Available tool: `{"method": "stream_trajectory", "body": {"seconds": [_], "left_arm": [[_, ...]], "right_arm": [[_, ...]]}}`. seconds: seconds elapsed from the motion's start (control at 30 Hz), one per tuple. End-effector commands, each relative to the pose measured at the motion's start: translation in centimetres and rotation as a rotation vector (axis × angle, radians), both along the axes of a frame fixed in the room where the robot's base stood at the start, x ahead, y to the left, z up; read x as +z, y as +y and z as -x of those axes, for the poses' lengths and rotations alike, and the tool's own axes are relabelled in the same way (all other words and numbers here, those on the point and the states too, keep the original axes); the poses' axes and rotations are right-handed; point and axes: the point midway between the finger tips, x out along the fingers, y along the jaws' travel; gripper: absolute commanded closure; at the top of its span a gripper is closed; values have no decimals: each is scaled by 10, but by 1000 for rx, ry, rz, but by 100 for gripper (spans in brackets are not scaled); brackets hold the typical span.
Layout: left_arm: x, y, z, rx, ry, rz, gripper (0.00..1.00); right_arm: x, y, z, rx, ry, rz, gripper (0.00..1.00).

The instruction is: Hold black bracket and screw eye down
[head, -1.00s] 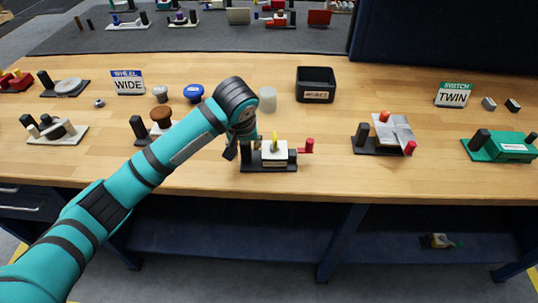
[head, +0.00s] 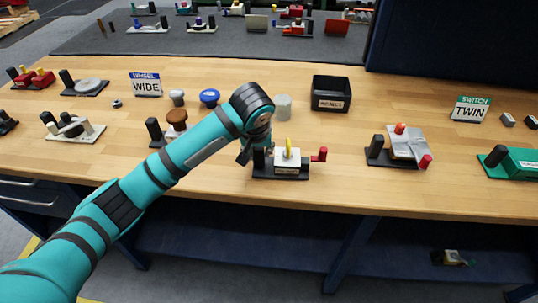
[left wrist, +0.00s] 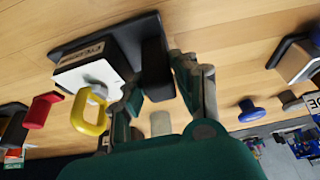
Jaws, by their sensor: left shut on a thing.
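The valve actuator has a black base (head: 282,177) with a white block (head: 287,160), and a yellow screw eye (head: 289,146) stands up from the block. A black upright bracket (head: 259,158) rises at the base's left end; it also shows in the left wrist view (left wrist: 155,62). My left gripper (head: 248,153) is at this bracket, with its fingers (left wrist: 158,88) on either side of it, shut on it. The screw eye (left wrist: 88,110) is beside the fingers in the left wrist view, apart from them. My right gripper is not in view.
A red knob (head: 320,154) sticks out at the actuator's right. A black bin (head: 331,93) and a grey cylinder (head: 283,106) stand behind it. A fixture with a silver plate (head: 408,143) is at the right. The table's front edge is close before the actuator.

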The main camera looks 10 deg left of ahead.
Motion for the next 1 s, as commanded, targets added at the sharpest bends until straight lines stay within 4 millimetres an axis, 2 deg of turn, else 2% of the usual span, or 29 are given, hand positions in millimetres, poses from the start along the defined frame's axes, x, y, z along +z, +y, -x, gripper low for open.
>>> {"method": "stream_trajectory", "body": {"seconds": [0.4,0.5,0.57,0.8,1.0], "left_arm": [[76,-2,-1,-1,-7,6,100],[86,-1,-1,-1,-5,4,100],[83,-1,-1,-1,-3,2,100],[38,0,-1,0,-3,1,100],[24,-1,0,-1,-3,5,100]], "right_arm": [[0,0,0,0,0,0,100],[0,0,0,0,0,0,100],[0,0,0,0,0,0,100],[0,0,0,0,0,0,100],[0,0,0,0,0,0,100]]}}
